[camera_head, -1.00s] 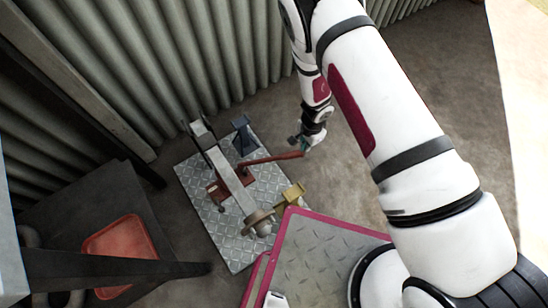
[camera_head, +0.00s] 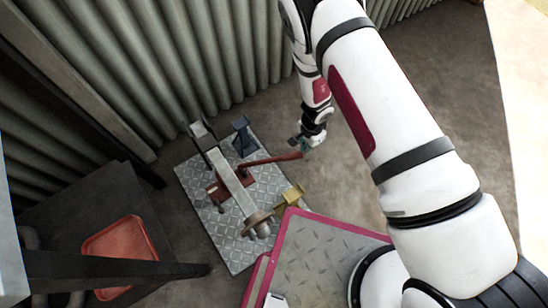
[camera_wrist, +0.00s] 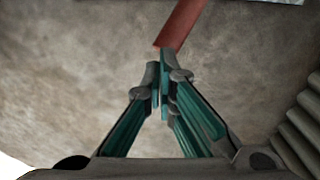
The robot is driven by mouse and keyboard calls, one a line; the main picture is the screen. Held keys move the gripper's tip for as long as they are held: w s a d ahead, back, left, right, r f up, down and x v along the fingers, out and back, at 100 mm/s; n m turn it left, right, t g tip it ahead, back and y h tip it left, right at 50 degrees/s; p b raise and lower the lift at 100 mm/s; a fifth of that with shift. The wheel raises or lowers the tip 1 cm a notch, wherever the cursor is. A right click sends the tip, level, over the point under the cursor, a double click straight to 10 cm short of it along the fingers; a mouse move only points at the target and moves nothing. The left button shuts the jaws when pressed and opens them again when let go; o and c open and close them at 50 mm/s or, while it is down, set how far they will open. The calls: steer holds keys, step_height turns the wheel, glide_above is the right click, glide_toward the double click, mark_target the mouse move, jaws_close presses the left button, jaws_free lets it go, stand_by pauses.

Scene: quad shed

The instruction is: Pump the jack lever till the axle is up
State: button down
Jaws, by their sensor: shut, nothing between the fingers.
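The red jack lever (camera_head: 272,158) reaches out to the right from the jack (camera_head: 218,190), which stands under the grey axle beam (camera_head: 232,182) on a metal tread plate (camera_head: 205,215). My gripper (camera_head: 297,141) is at the lever's free end. In the wrist view my gripper (camera_wrist: 162,85) is shut with its fingertips together, and the lever's end (camera_wrist: 180,25) lies just beyond the tips. I cannot tell whether the tips touch the lever. The jack's body is partly hidden by the beam.
A blue stand (camera_head: 243,137) and a yellow stand (camera_head: 289,197) are on the tread plate near the beam. A dark table with a red tray (camera_head: 120,250) is at the left. A corrugated wall (camera_head: 180,60) closes the back. Bare floor lies right of the lever.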

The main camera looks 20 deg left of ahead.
steer(key=shift+f, duration=0.15)
step_height(320, 180, down, 9)
steer(key=b, duration=0.7)
steer(key=shift+b, duration=0.3)
step_height(320, 180, up, 9)
steer(key=p, duration=0.6)
steer(key=shift+p, duration=0.3)
stand_by(0.5)
